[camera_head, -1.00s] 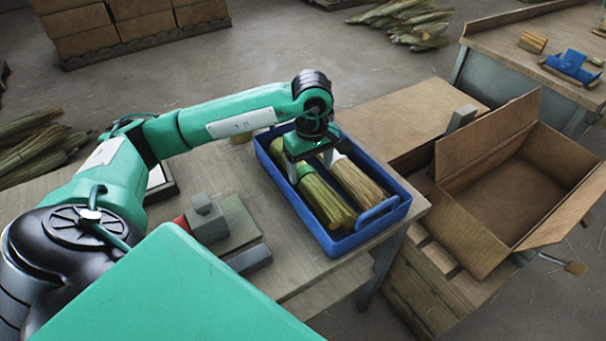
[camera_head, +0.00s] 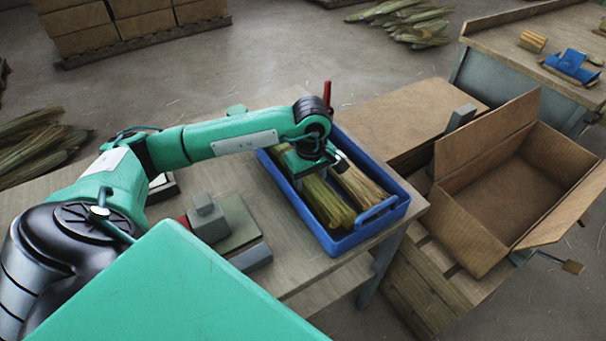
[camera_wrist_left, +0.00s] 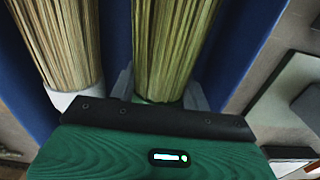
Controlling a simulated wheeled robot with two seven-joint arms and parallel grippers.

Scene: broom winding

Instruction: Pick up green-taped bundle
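The green-taped bundle (camera_head: 328,203) lies in the blue tray (camera_head: 338,244), its straw end toward the front. Beside it on the right lies a white-taped bundle (camera_head: 364,188). My left gripper (camera_head: 312,168) is low over the back part of the green-taped bundle and hides its tape in the head view. In the left wrist view, grey fingertips (camera_wrist_left: 160,94) stand apart on either side of the green-taped bundle (camera_wrist_left: 168,50), with a bit of green tape between them. The white-taped bundle (camera_wrist_left: 62,45) lies outside the fingers. My right gripper is out of view.
The tray stands on a wooden table (camera_head: 290,270). A grey block fixture (camera_head: 207,220) sits left of the tray. An open cardboard box (camera_head: 510,190) stands to the right. Another table with a blue device (camera_head: 573,66) is at the back right.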

